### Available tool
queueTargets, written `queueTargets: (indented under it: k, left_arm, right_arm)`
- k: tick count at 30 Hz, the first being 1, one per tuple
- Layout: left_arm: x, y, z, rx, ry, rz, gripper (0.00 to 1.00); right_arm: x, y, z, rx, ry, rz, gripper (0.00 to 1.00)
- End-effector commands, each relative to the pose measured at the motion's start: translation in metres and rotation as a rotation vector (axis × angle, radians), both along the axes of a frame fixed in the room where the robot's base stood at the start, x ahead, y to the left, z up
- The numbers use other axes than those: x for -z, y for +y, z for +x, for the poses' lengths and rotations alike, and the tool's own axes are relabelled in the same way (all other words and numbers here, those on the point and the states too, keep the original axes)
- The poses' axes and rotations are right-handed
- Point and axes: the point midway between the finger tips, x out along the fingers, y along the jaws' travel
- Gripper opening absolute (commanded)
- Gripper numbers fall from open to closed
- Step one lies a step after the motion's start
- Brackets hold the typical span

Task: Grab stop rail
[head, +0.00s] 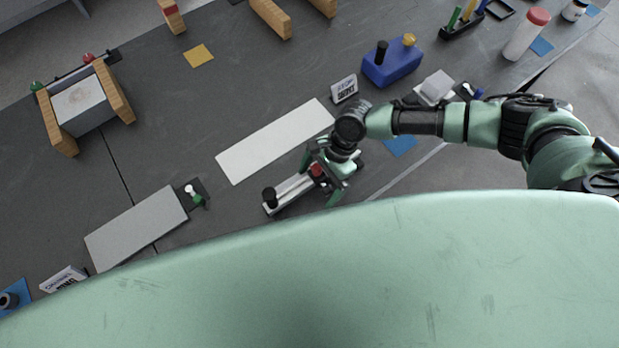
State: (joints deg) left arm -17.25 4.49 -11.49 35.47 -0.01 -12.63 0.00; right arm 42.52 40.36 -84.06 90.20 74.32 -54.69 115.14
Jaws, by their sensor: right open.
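The stop rail (291,191) appears to be the light, narrow bar lying on the dark table, with a black knob at its left end and a red knob nearer its right end. My right gripper (322,177) is open above the rail's right part, with its green fingers apart on either side near the red knob. Contact with the rail cannot be made out. My left gripper is out of view.
A white plate (273,142) lies just behind the rail, with a small STOP sign (344,89) at its far end. A blue block with knobs (392,66) stands farther back. A grey plate (137,228) and a wooden-sided fixture (84,104) are on the left.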

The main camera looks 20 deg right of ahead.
Motion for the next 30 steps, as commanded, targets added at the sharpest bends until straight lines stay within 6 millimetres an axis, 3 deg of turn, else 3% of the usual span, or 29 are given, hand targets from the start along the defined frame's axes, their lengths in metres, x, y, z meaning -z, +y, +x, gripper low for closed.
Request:
queueTargets:
  k: [6, 16, 25, 30]
  left_arm:
    - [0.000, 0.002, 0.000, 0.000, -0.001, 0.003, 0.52]
    - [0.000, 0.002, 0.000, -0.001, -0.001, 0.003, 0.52]
    - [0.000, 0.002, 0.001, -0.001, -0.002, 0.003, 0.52]
    - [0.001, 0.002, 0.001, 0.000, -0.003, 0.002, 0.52]
  right_arm:
    - [0.001, 0.000, 0.000, 0.000, -0.001, 0.000, 0.98]
    - [0.000, 0.000, 0.000, 0.000, -0.001, 0.000, 0.06]
    - [-0.002, 0.001, 0.001, 0.001, -0.003, 0.002, 0.06]
    - [-0.015, 0.000, 0.002, 0.000, -0.004, 0.004, 0.06]
